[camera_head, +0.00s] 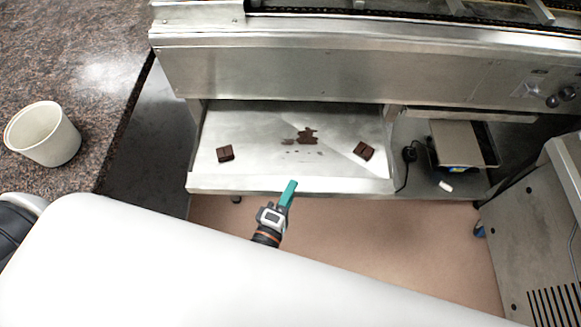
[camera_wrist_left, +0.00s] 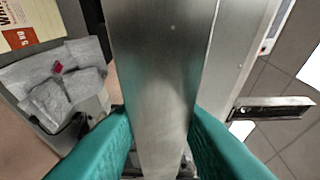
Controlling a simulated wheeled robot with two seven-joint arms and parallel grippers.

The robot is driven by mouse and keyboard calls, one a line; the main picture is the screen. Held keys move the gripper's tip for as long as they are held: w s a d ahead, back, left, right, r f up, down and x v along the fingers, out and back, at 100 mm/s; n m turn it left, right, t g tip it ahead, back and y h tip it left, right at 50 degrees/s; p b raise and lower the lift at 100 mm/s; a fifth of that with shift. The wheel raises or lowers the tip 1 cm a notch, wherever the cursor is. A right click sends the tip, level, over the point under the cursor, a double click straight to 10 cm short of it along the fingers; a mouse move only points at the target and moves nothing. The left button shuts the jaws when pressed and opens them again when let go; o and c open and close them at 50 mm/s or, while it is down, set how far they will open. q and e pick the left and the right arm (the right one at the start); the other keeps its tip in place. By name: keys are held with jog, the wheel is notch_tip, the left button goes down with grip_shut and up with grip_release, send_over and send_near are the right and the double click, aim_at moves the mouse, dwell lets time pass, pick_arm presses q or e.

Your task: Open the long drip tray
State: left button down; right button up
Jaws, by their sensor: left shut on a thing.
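The long drip tray (camera_head: 240,125) is a shallow metal tray under the machine, its inside visible from above. Two dark chocolate pieces (camera_head: 225,153) (camera_head: 363,151) and a brown smear (camera_head: 304,137) lie on it. My left gripper (camera_head: 289,190) has teal fingers at the middle of the tray's front lip. In the left wrist view, the gripper (camera_wrist_left: 161,120) has one finger on each side of a metal strip (camera_wrist_left: 160,60), the tray's lip, and is shut on it. My white left arm hides the floor in front. My right gripper is not in view.
A white tub (camera_head: 43,134) stands on the granite counter (camera_head: 90,60) at left. The steel machine (camera_head: 350,75) overhangs the tray. Right of the tray is a shelf space with a small device (camera_head: 455,150) and a cable. A vented steel cabinet (camera_head: 535,220) stands at right. Brown floor (camera_head: 400,225) shows below the tray.

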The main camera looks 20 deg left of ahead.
pick_arm(q)
jog(key=shift+s+d, duration=0.25)
jog(key=shift+s, duration=0.6)
jog(key=shift+s+d, duration=0.25)
jog(key=shift+s, duration=0.55)
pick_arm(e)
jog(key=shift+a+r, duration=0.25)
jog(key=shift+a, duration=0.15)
pick_arm(q)
jog(key=c, duration=1.1)
grip_release()
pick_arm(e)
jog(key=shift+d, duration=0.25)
